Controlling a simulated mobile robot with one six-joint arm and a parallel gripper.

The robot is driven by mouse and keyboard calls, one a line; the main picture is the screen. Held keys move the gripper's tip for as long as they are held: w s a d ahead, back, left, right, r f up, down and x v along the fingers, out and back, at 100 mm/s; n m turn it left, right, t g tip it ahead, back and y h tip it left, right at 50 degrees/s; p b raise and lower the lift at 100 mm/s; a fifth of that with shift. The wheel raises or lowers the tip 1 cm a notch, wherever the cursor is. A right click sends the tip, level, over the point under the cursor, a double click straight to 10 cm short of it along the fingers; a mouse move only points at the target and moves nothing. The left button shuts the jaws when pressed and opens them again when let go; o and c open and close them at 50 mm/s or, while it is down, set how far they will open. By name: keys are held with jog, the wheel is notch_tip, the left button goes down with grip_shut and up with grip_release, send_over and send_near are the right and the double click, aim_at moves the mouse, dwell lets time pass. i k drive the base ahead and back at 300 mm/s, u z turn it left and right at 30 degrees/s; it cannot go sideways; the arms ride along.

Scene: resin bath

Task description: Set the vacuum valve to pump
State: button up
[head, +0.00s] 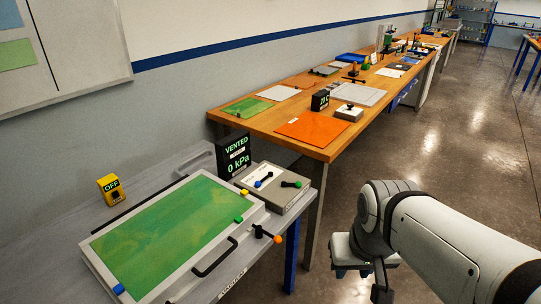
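A grey control box (278,190) sits at the right end of the grey bench. On its top are a black lever with a blue tip (264,180) and a black lever with a green tip (291,184). Which of the levers is the vacuum valve, I cannot tell; their labels are too small to read. A black display (233,157) behind the box reads "VENTED" and "0 kPa". My arm reaches in from the right, apart from the box. A dark part at its end, seemingly my gripper (380,285), shows low in the picture; its fingers are not clear.
A shallow bath with a green sheet and a light rim (92,262) fills the bench front. It has a black handle (215,258) and an orange-tipped lever (266,234). A yellow switch box (111,190) reads "OFF". A wooden table (258,123) stands behind. Floor at right is clear.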

aim_at(258, 184)
jog(key=u, duration=0.15)
jog(key=i, duration=0.95)
jog(key=z, duration=0.1)
